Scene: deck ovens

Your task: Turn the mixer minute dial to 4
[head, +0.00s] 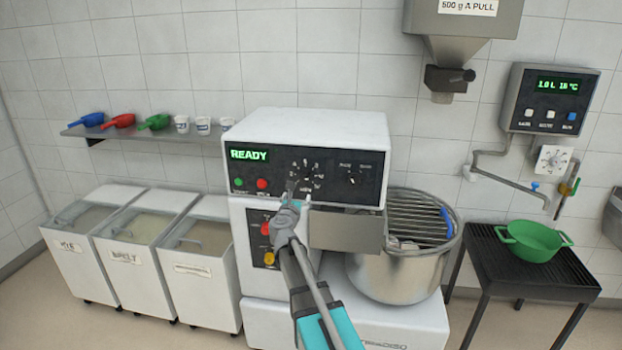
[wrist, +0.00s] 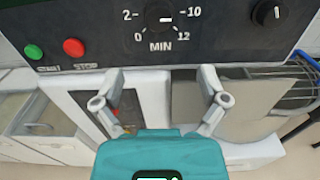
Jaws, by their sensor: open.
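In the wrist view the dial (wrist: 159,17) is cut off at the top edge. Its white mark lies to the right, roughly toward the 10. The 0, 2, 10 and 12 labels and "MIN" show; the 4 is out of the wrist frame. My gripper (wrist: 158,78) is open and empty, fingers spread wide, just below and in front of the dial. It also shows in the head view (head: 292,198).
Green start (wrist: 34,51) and red stop (wrist: 73,47) buttons sit left of the dial. A second knob (head: 352,179) is to its right. The display (head: 249,155) reads READY. The steel bowl (head: 395,275) with its wire guard stands right of my arm.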

